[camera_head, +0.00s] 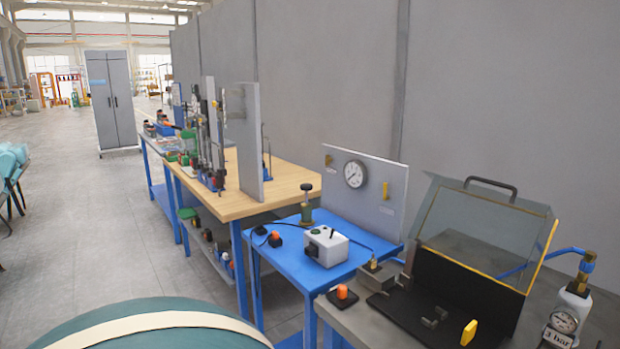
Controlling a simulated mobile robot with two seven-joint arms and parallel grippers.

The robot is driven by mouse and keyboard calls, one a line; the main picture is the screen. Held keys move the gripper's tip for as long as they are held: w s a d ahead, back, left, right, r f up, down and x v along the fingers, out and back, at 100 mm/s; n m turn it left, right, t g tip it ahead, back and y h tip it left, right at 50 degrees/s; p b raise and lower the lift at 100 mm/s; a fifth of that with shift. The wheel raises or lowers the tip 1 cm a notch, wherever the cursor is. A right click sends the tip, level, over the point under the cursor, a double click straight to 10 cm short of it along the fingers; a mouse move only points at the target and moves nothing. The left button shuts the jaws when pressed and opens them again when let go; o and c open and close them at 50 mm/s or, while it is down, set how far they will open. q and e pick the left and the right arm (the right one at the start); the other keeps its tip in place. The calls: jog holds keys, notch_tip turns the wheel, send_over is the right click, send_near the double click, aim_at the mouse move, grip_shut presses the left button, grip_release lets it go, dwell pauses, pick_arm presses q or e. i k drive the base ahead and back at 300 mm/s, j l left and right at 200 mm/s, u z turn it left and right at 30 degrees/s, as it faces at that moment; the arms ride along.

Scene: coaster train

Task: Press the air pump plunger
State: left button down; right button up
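A small brass pump-like cylinder (307,213) stands upright at the back left of the blue table. A dark round knob (306,187) sits on top of its thin rod, raised above the body; I take this to be the air pump and its plunger. A white box (326,246) with a black lever stands in front of it to the right. A round gauge (355,174) is on the grey panel behind. Neither of my grippers is in view, and nothing touches the knob.
A clear-lidded case (470,250) and a "3 bar" gauge bottle (567,316) stand at right. A wooden-topped bench (232,205) is behind left. The floor (90,240) at left is open.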

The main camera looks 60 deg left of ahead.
aim_at(305, 187)
jog(key=j+z, duration=0.2)
jog(key=j, duration=1.85)
jog(key=k+j, duration=0.1)
jog(key=j, duration=1.85)
jog(key=k+z, duration=0.05)
